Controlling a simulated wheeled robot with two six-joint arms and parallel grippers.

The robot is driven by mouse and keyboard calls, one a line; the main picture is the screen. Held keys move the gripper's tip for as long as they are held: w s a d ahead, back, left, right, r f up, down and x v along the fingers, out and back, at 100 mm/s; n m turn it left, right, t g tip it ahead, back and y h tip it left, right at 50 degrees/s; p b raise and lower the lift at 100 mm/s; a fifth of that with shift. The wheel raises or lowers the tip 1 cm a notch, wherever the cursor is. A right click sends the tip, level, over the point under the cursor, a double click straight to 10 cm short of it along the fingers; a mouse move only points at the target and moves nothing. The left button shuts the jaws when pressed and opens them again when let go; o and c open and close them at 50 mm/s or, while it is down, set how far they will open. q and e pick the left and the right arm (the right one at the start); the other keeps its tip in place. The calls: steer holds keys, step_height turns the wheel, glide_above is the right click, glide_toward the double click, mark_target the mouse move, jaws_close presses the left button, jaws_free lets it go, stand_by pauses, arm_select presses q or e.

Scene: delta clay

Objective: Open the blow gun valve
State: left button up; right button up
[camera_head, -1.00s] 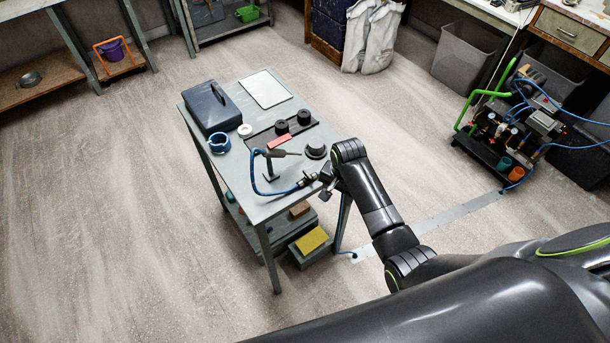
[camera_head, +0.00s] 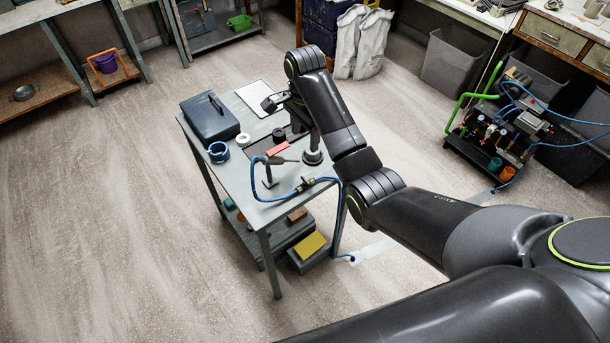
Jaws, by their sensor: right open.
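The blow gun (camera_head: 270,171) stands on the worktable with its dark nozzle pointing right. A blue hose (camera_head: 257,190) loops from it along the table's front. A small dark fitting, apparently the valve (camera_head: 306,184), sits in the hose near the front right corner; its lever position is too small to tell. My right gripper (camera_head: 268,104) is open and appears empty, raised over the far part of the table, well apart from the valve. My right arm hides part of the table's right side. My left gripper is not in view.
The table (camera_head: 232,178) also holds a dark case (camera_head: 210,116), a white sheet (camera_head: 258,97), a blue ring (camera_head: 219,152), a red block (camera_head: 277,148) and dark round parts (camera_head: 279,135). A compressor unit (camera_head: 500,137) stands at the right. The floor left of the table is clear.

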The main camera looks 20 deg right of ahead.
steer(key=b, duration=0.4)
glide_toward(305, 180)
step_height(305, 180, down, 8)
steer(key=shift+d+f+p, duration=0.1)
steer(key=shift+p, duration=0.55)
steer(key=shift+c, duration=0.2)
steer(key=c, duration=0.9)
